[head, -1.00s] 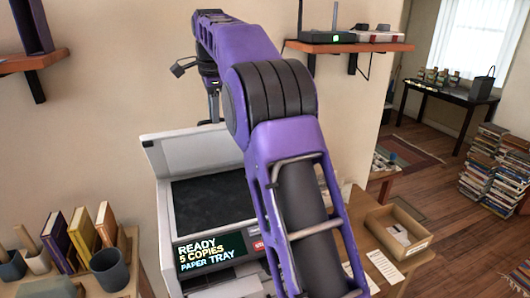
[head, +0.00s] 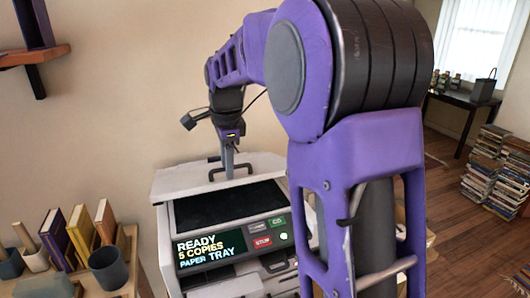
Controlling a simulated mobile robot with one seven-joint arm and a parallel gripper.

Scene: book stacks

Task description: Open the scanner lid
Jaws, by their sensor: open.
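The scanner (head: 176,225) is a pale machine with a lit panel (head: 215,248) reading "READY 5 COPIES PAPER TRAY". Its whitish lid (head: 180,183) is partly raised at the back, tilted over the dark scanner bed (head: 225,205), which shows below the lid's front edge. My purple arm hides the scanner's right side.
A wooden organiser (head: 125,262) with upright books and a dark cup (head: 107,268) stands left of the scanner. A shelf (head: 35,57) is on the wall at upper left. Stacks of books (head: 490,170) stand on the floor at right, near a dark table (head: 460,98).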

